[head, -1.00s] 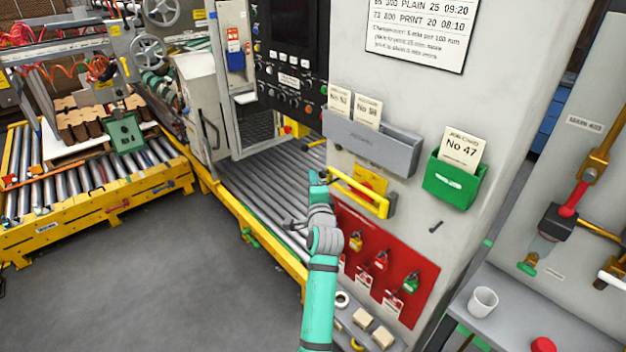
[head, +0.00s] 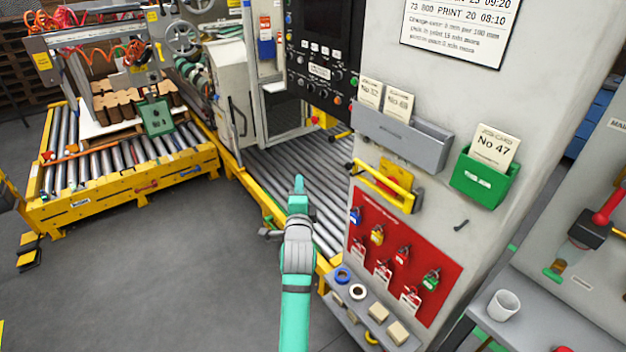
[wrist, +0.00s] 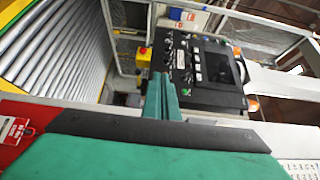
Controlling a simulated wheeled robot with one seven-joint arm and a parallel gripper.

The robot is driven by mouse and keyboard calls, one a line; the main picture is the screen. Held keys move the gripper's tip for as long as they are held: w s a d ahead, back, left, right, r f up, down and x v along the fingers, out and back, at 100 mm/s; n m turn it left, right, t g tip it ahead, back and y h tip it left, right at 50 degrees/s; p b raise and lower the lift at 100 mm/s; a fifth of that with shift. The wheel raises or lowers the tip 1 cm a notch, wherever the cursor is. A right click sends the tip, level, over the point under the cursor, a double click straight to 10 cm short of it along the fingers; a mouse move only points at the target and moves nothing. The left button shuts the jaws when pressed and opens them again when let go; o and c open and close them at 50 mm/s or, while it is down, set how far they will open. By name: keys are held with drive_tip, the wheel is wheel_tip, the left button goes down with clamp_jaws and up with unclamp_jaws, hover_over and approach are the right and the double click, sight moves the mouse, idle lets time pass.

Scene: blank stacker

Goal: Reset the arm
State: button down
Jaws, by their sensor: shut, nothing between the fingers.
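My teal arm reaches up from the bottom of the head view, and my gripper (head: 299,185) points away over the near side of the roller conveyor (head: 300,165). The gripper is shut and empty. In the wrist view the closed fingers (wrist: 160,90) stand together in the middle, with the black control panel (wrist: 205,72) beyond them. The gripper appears apart from the grey machine column and its yellow handle (head: 383,186).
To the right, the grey column carries a red lock board (head: 400,255), a grey card holder (head: 402,138) and a green card holder (head: 485,180). A ledge below holds small blocks and rings. A white cup (head: 502,305) stands at lower right. Open grey floor (head: 150,270) lies left.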

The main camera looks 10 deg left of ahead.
drive_tip(key=shift+s+a+f, duration=0.1)
drive_tip(key=shift+s, duration=0.1)
drive_tip(key=s+d+f+n+g+h, duration=0.1)
drive_tip(key=s+d+f+n, duration=0.4)
drive_tip(key=s+f, duration=0.7)
drive_tip(key=s+d+f+n, duration=0.4)
drive_tip(key=s+d+f, duration=0.45)
drive_tip(key=s, duration=0.65)
drive_tip(key=s+r+n+g+h, duration=0.1)
drive_tip(key=s+n, duration=0.6)
drive_tip(key=s, duration=2.4)
drive_tip(key=shift+r+g+h, duration=0.3)
drive_tip(key=shift+r+h, duration=0.1)
drive_tip(key=shift+r, duration=0.2)
